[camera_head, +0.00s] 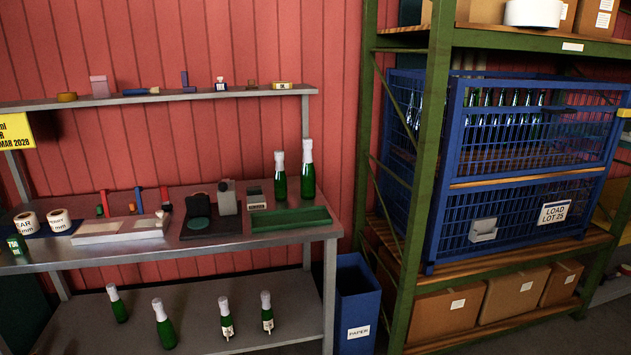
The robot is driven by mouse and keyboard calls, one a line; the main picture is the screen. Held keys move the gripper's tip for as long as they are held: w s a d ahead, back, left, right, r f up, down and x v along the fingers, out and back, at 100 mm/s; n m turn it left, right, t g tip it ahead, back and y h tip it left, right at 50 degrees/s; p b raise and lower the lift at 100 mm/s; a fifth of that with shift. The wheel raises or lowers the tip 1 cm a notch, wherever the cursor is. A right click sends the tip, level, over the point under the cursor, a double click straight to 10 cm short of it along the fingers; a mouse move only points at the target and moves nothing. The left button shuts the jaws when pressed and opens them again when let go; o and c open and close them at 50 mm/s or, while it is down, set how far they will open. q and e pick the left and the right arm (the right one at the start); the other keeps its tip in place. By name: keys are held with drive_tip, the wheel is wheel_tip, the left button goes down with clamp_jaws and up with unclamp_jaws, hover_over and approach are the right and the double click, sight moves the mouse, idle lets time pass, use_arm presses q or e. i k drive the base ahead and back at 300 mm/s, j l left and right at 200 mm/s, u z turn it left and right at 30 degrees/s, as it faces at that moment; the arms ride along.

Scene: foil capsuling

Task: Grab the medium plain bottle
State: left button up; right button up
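Green bottles with pale foil tops stand in several places. On the bench's lower shelf, two without visible labels stand at the left: one bottle (118,306) farther back and another bottle (164,326) nearer the front. To their right stand two labelled bottles, one (227,322) and another (267,314). On the bench top at the right, two upright bottles show no label: a shorter one (280,182) and a taller one (308,176). I cannot tell for sure which is the medium plain bottle. Neither of my grippers is in view.
The steel bench (290,237) carries a green tray (291,218), tape rolls (58,220) and small devices. A blue paper bin (356,307) stands beside it. The green rack (413,215) at right holds a blue mesh cage (500,215) with several bottles, and cardboard boxes (446,313).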

sight(308, 172)
drive_tip(key=i+l+u, duration=0.15)
drive_tip(key=i+u, duration=0.3)
drive_tip(key=i+l+u, duration=0.4)
drive_tip(key=i+j, duration=0.1)
drive_tip(key=i, duration=0.05)
